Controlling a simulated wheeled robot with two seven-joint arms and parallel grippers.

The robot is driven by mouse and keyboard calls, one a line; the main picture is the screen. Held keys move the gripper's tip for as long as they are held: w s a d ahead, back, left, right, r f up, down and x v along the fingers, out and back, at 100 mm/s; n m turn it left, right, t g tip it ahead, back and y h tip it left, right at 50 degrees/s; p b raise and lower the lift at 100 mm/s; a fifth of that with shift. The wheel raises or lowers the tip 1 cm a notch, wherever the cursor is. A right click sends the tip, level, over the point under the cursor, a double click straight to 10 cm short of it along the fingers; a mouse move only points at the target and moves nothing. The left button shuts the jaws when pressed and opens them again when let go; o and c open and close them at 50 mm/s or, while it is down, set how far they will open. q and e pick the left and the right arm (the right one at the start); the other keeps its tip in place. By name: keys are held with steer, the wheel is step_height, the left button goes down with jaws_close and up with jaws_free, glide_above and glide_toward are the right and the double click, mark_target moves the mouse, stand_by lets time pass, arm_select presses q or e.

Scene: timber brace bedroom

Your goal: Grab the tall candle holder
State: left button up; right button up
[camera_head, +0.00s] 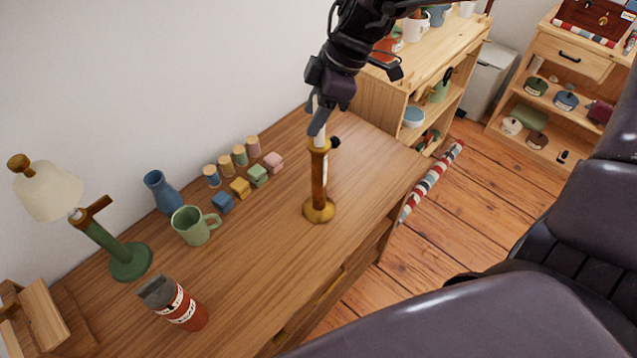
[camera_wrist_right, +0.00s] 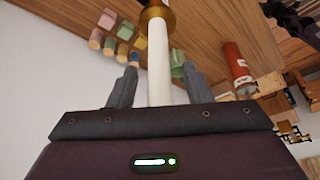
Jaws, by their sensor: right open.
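The tall candle holder (camera_head: 318,188) stands upright on the wooden desk. It has a round gold base, a brown stem, a gold cup and a white candle on top. My right gripper (camera_head: 318,118) is at the candle, just above the gold cup. In the right wrist view its fingers (camera_wrist_right: 152,88) are spread on either side of the white candle (camera_wrist_right: 160,60), with gaps visible. The gold cup (camera_wrist_right: 155,14) lies beyond the fingertips at the top edge there. My left gripper is not in view.
On the desk (camera_head: 270,245) are a green mug (camera_head: 192,226), a blue vase (camera_head: 160,190), a lamp (camera_head: 105,240), a red bottle (camera_head: 180,305) and several small blocks (camera_head: 240,187). A wooden shelf (camera_head: 375,98) stands behind. Desk space in front of the holder is clear.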

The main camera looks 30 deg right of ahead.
steer(key=shift+f, duration=0.15)
jaws_close()
steer(key=shift+w+r, duration=0.1)
steer(key=shift+r, duration=0.1)
stand_by(0.4)
